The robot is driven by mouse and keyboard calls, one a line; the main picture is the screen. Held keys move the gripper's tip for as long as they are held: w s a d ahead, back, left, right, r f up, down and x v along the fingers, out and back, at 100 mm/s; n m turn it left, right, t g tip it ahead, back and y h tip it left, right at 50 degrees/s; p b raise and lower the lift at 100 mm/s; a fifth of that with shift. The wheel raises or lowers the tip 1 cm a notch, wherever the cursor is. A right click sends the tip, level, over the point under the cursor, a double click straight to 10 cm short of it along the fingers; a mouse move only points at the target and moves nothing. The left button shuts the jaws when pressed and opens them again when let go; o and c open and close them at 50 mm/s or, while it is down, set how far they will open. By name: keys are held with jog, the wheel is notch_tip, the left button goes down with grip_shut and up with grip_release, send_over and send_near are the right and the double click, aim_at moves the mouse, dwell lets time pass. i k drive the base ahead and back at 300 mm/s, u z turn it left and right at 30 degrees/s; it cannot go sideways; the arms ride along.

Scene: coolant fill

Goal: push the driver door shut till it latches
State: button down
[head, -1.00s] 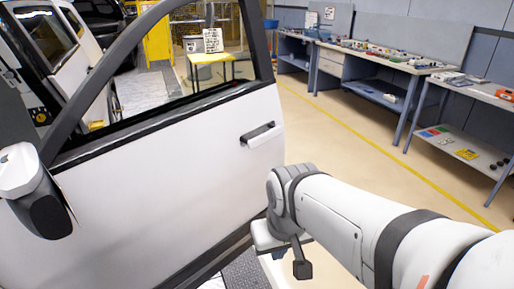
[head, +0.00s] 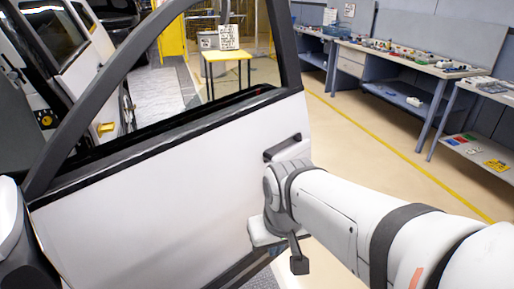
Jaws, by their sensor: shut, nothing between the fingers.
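The white driver door (head: 150,205) fills the left and middle of the head view and stands open. The door handle (head: 283,147) is near the door's right edge, partly covered by my wrist. The side mirror (head: 10,235) is cut off at the left edge. My gripper (head: 264,232) is at the door's outer face, below the handle near the right edge. It is shut and empty.
A yellow table (head: 228,57) stands beyond the window. Blue-grey workbenches (head: 410,62) with tools line the right wall. A yellow line (head: 385,140) runs along the floor, with clear floor between door and benches. Part of the car body (head: 85,70) shows at upper left.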

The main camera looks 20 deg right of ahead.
aim_at(168, 203)
jog(key=z, duration=0.05)
jog(key=i, duration=0.95)
